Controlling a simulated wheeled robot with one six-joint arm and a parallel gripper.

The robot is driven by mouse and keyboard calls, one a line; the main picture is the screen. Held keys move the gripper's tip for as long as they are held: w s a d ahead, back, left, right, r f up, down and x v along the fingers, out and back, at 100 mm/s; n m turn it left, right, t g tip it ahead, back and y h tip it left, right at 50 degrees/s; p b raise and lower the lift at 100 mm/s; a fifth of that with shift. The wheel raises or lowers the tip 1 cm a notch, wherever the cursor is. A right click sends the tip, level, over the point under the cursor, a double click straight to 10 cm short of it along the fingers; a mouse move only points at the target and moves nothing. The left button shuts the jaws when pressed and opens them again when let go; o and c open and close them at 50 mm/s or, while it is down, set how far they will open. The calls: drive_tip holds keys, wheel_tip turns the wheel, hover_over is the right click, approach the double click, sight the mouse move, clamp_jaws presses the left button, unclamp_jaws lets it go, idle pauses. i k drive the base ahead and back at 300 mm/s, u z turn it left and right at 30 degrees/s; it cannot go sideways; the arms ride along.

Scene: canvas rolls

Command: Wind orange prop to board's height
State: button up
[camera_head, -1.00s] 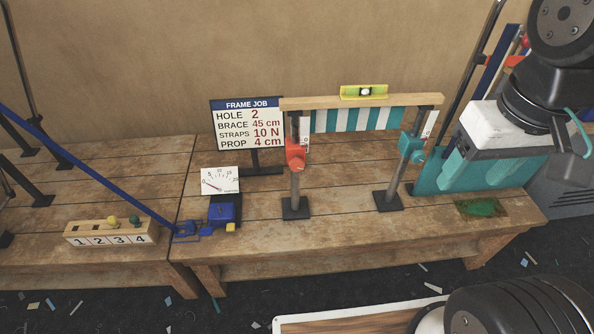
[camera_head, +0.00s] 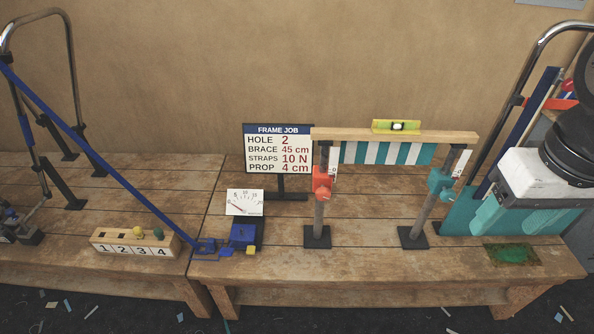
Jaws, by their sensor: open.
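The frame job board (camera_head: 278,149) stands on the bench and reads hole 2, brace 45 cm, straps 10 N, prop 4 cm. The orange prop (camera_head: 321,183) is a red-orange collar on the left post, which stands on a dark square foot. A teal prop (camera_head: 440,182) sits on the right post. A wooden beam (camera_head: 394,135) lies across both posts, with a yellow level (camera_head: 396,126) on top. A scale shows beside the left post, too small to read. My gripper (camera_head: 525,218) is open at the right, with teal fingers apart from both props.
A dial gauge (camera_head: 245,202) and blue ratchet (camera_head: 243,235) sit left of the posts, joined to a long blue strap (camera_head: 95,155). A numbered block (camera_head: 134,245) holds yellow and green pegs. A green patch (camera_head: 511,254) lies at the right. The bench front is mostly clear.

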sight(323, 193)
drive_tip(key=z, duration=1.55)
drive_tip(key=k, duration=0.8)
drive_tip(key=u, duration=1.55)
